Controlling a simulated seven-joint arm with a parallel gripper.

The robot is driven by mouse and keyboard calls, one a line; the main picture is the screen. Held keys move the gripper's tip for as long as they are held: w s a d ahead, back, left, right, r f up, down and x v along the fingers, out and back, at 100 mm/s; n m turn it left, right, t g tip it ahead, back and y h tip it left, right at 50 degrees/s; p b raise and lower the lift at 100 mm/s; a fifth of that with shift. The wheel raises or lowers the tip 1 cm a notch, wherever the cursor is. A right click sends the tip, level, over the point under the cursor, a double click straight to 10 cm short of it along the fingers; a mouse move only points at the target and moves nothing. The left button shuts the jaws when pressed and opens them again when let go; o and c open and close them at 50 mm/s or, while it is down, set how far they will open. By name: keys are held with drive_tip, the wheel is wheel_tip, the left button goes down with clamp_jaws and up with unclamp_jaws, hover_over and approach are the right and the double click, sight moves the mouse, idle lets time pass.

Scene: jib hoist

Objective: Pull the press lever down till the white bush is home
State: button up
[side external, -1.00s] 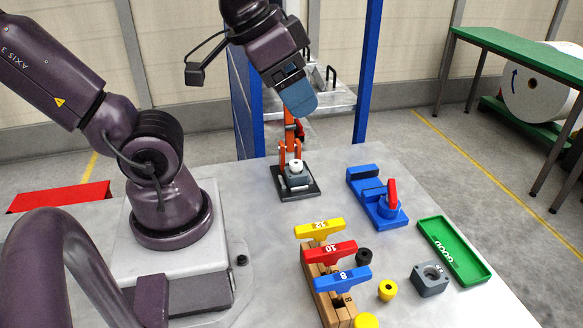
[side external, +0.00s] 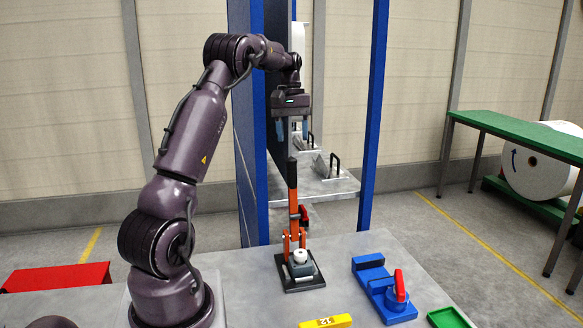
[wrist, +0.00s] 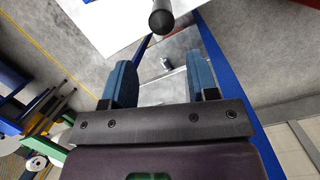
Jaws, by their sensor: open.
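The press (side external: 300,275) stands on the bench with a dark base plate and an orange frame. Its lever (side external: 291,185) points straight up and has a black grip. The white bush (side external: 299,256) sits on top of the grey block in the press, below the lever. My gripper (side external: 292,135) is open and empty, pointing down just above the lever's top end. In the wrist view, the fingers of my gripper (wrist: 162,82) are apart, and the black end of the lever (wrist: 162,20) shows beyond them, not between them.
A blue fixture with a red handle (side external: 400,285) stands right of the press. A yellow piece (side external: 325,321) and a green tray (side external: 448,318) lie at the front. Blue posts (side external: 371,120) and a metal shelf (side external: 320,187) stand behind the press.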

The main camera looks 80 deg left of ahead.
sight(291, 166)
drive_tip(key=d+f, duration=0.1)
drive_tip(key=f, duration=0.1)
drive_tip(key=d+f+n+h, duration=0.1)
drive_tip(key=f, duration=0.2)
drive_tip(key=s+d+f+h, duration=0.1)
drive_tip(key=f, duration=0.2)
drive_tip(key=shift+d+n, duration=0.25)
drive_tip(key=shift+n, duration=0.15)
idle(0.4)
drive_tip(key=shift+s+r+g, duration=0.1)
drive_tip(key=shift+g, duration=0.2)
clamp_jaws()
